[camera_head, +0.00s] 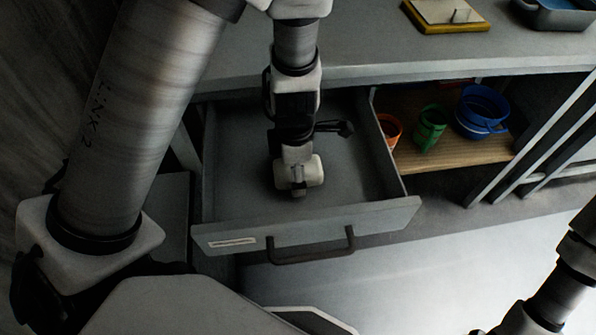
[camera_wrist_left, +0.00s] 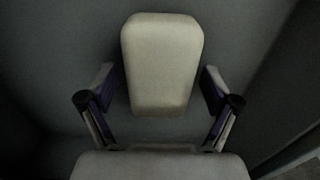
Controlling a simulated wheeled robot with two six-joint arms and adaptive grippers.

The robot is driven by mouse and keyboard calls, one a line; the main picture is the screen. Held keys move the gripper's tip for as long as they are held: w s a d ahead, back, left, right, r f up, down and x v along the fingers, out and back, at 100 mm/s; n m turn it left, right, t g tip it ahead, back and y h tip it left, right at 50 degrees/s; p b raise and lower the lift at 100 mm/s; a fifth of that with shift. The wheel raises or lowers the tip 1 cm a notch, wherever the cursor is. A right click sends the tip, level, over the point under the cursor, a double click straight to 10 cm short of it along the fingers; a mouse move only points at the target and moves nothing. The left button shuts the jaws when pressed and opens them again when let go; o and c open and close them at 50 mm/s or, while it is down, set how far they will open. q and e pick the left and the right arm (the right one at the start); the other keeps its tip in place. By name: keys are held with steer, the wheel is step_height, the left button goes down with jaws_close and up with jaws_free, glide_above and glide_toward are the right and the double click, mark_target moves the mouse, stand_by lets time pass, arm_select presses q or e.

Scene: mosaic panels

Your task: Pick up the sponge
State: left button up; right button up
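The sponge is a cream block (camera_wrist_left: 160,60) that lies on the floor of an open grey drawer (camera_head: 375,217). It also shows in the head view (camera_head: 315,172), partly covered by my left gripper (camera_head: 298,185). That gripper reaches down into the drawer from above. In the left wrist view its two fingers (camera_wrist_left: 159,85) are spread, one on each side of the sponge's near part. Narrow dark gaps seem to show between fingers and sponge. My right arm shows at the lower right of the head view, but its gripper is out of frame.
The drawer's walls and its front with a dark handle (camera_head: 312,255) surround the left gripper. A shelf to the right holds an orange cup (camera_head: 391,131), a green cup (camera_head: 430,128) and a blue pot (camera_head: 482,108). The counter above carries a yellow-edged board (camera_head: 445,13) and a grey tray (camera_head: 560,17).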

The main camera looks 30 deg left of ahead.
arm_select(q)
steer(key=c, duration=0.6)
steer(key=shift+c, duration=0.2)
step_height(320, 180, up, 10)
steer(key=p, duration=0.5)
steer(key=shift+f, duration=0.25)
steer(key=shift+r, duration=0.3)
